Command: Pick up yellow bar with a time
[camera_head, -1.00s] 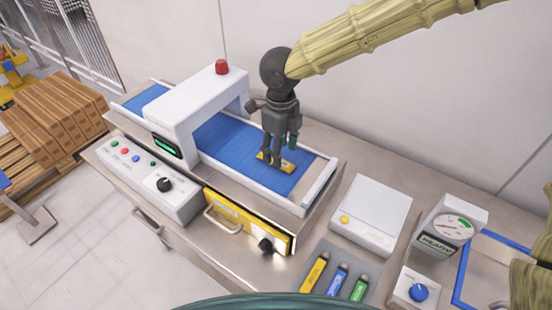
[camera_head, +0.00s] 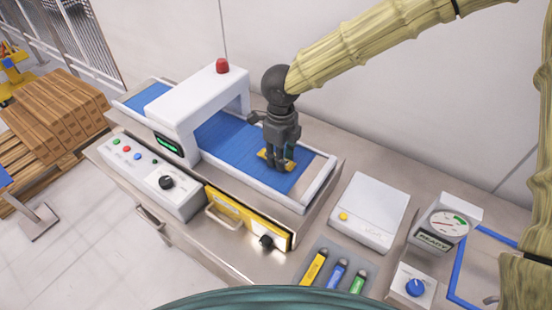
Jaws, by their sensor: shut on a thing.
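A yellow bar (camera_head: 289,165) is at the right part of the blue conveyor belt (camera_head: 222,137). My gripper (camera_head: 277,165) points down over the belt and is shut on this yellow bar. The fingers hide the middle of the bar, and its ends show on both sides. I cannot tell whether the bar still touches the belt. Another yellow bar (camera_head: 314,268) lies in a grey tray at the front, beside a blue bar (camera_head: 337,274) and a green bar (camera_head: 358,283).
A white arch (camera_head: 199,100) with a red button spans the belt. A white scale-like box (camera_head: 368,212), a gauge marked READY (camera_head: 447,224) and a blue knob (camera_head: 415,287) stand to the right. A control box (camera_head: 160,180) and yellow-fronted drawer (camera_head: 245,220) are in front.

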